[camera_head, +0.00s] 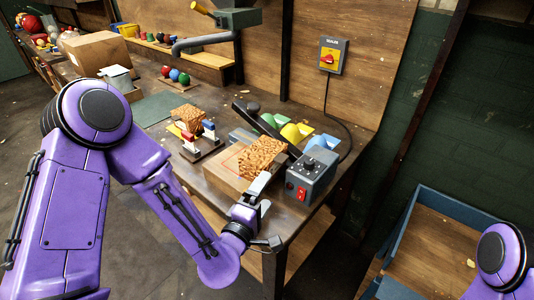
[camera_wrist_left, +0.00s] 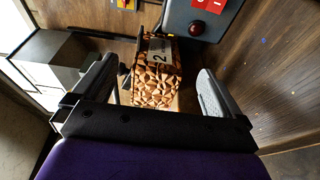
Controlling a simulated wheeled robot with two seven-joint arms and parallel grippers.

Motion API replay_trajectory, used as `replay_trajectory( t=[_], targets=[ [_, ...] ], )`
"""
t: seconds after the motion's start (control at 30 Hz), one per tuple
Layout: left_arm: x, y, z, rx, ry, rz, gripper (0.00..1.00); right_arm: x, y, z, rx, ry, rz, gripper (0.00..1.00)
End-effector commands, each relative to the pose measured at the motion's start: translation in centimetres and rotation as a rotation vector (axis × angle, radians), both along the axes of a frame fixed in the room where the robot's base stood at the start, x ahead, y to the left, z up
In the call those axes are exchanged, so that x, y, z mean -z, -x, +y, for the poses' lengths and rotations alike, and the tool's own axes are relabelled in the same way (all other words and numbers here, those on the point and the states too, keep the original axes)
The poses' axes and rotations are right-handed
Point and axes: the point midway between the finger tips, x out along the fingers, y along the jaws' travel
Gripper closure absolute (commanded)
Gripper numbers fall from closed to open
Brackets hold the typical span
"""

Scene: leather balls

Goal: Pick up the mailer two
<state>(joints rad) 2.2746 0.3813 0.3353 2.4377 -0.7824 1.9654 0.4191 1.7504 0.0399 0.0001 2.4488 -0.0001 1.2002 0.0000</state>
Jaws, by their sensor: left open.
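Mailer two (camera_head: 262,156) is an orange-brown patterned packet on a wooden block beside the grey control box at the bench's front. In the left wrist view mailer two (camera_wrist_left: 157,84) carries a grey label with a "2" and appears between and beyond my fingers. My left gripper (camera_head: 260,196) is close to its near side. The two fingers of the left gripper (camera_wrist_left: 156,68) are spread apart with nothing held. Whether a finger touches the packet cannot be told. My right gripper is out of view; only a purple part of that arm shows at lower right.
The grey control box (camera_head: 313,172) with a red switch stands close right of mailer two. A similar patterned packet (camera_head: 187,117) sits at a small stand (camera_head: 201,146) to the left. Coloured rolls (camera_head: 290,133) lie behind. A blue-edged wooden bin (camera_head: 435,235) stands lower right.

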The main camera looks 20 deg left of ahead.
Motion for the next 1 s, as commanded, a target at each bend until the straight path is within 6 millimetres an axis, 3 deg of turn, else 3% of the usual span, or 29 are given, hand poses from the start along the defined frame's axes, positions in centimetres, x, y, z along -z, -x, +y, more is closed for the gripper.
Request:
replay_trajectory(
  t=[0.6, 0.87, 0.9, 1.0],
  targets=[
    [0.1, -9.3, 0.4, -0.019, -0.002, 0.0, 0.0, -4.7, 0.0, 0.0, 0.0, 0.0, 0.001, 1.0],
    [0.4, -10.1, 0.3, -0.017, -0.002, 0.0, 0.0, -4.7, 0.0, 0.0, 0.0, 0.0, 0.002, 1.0],
    [0.4, -10.1, 0.3, -0.017, -0.002, 0.0, 0.03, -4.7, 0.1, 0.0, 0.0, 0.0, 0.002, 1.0],
    [0.4, -10.1, 0.3, -0.017, -0.002, 0.0, 0.36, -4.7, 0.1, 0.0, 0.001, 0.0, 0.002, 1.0]
  ],
)
